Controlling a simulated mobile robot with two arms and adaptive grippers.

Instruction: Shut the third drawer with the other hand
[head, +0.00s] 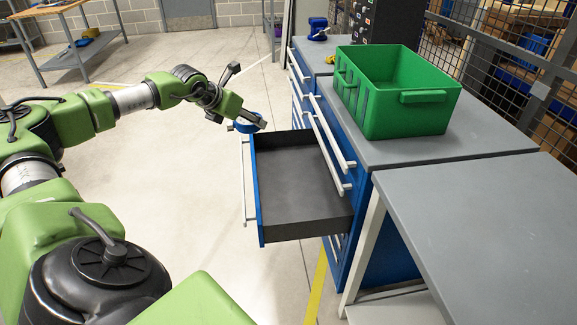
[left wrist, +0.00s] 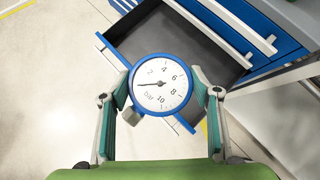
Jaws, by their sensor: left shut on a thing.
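The open drawer (head: 300,190) juts out of the blue cabinet (head: 355,215), below two shut drawers with white handles. Its inside is dark grey and empty; its blue front carries a long white handle (head: 246,190). It also shows in the left wrist view (left wrist: 175,45). My left gripper (head: 243,121) is shut on a round blue-rimmed pressure gauge (left wrist: 161,85) with a white dial marked bar. It holds the gauge near the far front corner of the drawer in the head view. My right gripper is not in view.
A green crate (head: 405,100) stands on the grey cabinet top. A grey worktop (head: 490,215) adjoins it at the right. Bare floor (head: 190,200) lies left of the drawer. A workbench (head: 75,55) is at the far left, and mesh fencing (head: 500,60) at the right.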

